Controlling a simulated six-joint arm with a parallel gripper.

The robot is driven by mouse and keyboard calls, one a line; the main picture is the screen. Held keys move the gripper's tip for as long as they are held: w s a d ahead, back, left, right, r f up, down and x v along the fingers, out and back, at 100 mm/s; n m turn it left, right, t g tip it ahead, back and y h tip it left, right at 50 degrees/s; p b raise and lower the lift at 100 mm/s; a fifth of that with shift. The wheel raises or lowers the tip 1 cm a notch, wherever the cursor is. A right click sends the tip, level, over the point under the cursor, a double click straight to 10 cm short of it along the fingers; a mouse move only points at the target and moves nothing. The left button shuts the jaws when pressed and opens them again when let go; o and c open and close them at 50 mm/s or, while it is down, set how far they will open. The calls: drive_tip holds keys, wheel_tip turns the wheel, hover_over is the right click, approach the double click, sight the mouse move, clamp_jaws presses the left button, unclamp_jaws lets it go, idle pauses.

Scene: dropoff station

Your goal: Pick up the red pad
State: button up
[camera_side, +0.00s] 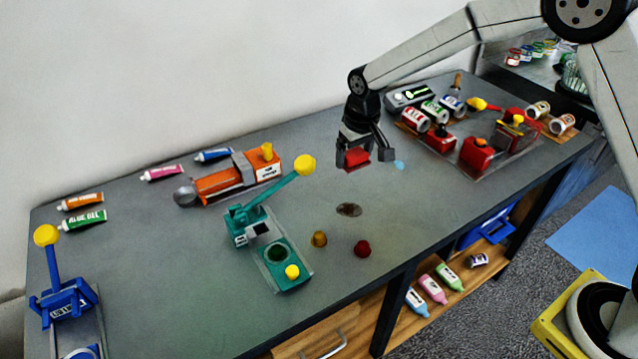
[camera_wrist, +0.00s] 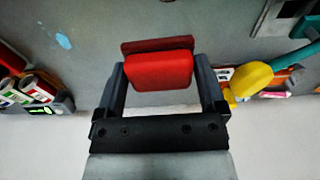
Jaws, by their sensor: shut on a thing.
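The red pad (camera_wrist: 158,71) is a red block with rounded edges and a darker red flange on its far side. It sits between the two dark fingers of my gripper (camera_wrist: 160,80) in the wrist view. In the side view my gripper (camera_side: 366,156) points down and is shut on the red pad (camera_side: 355,157), over the middle of the table near the back. The pad appears to hang above the grey table top. Part of it is hidden by the near finger in the side view.
A teal lever press (camera_side: 262,230) and an orange machine (camera_side: 230,178) stand left of my gripper. Red tools (camera_side: 478,153) and several cans (camera_side: 416,118) crowd the right.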

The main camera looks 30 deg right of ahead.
drive_tip(key=shift+s+r, duration=0.2)
drive_tip(key=shift+s, duration=0.3)
drive_tip(key=o, duration=0.5)
drive_tip(key=c, duration=0.4)
drive_tip(key=shift+w+a+f, duration=0.3)
drive_tip(key=shift+w+f, duration=0.3)
drive_tip(key=shift+f, duration=0.25)
drive_tip(key=shift+w+a+f, duration=0.25)
drive_tip(key=shift+w+f, duration=0.35)
drive_tip(key=shift+f, duration=0.25)
drive_tip(key=shift+w+a+f, duration=0.3)
drive_tip(key=shift+w+f, duration=0.3)
drive_tip(key=shift+f, duration=0.25)
